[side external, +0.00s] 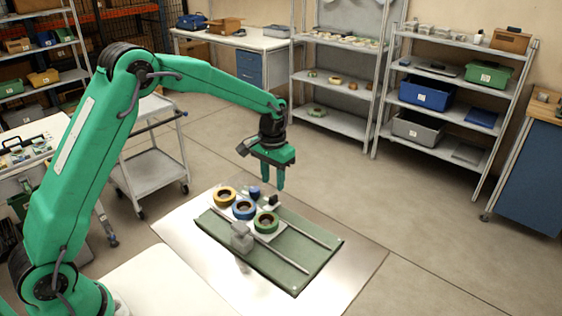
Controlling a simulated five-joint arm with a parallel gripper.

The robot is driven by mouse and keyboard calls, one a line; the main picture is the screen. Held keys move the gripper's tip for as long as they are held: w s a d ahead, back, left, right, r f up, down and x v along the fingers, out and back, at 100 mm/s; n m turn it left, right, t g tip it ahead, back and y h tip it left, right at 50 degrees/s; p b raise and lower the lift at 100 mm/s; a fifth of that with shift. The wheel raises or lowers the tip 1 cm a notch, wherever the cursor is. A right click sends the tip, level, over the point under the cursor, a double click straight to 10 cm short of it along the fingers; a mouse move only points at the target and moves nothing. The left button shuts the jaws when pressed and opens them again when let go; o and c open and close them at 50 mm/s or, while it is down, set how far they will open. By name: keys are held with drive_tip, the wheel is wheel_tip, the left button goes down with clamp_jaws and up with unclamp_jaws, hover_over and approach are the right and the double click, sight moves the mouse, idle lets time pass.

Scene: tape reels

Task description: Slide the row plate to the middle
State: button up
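The row plate (265,207) is a pale plate at the upper left end of the rails on a green board (294,282). A yellow reel (224,203), a blue reel (244,217) and a green reel (266,231) stand in a row on it and hide much of it. A grey block (241,236) stands at its near side, and a small black piece (273,200) at its far side. My gripper (267,183) hangs above the far side of the plate, fingers down and apart. Nothing shows between them.
Two silver rails (296,262) run to the lower right; their middle and right stretch is clear. A small dark blue piece (254,191) is by the plate's far edge. The board lies on a shiny metal sheet (362,262). Shelves and a grey cart (150,165) stand farther back.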

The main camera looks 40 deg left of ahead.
sight(273, 195)
drive_tip(key=shift+f, duration=2.6)
drive_tip(key=shift+c, duration=0.5)
clamp_jaws()
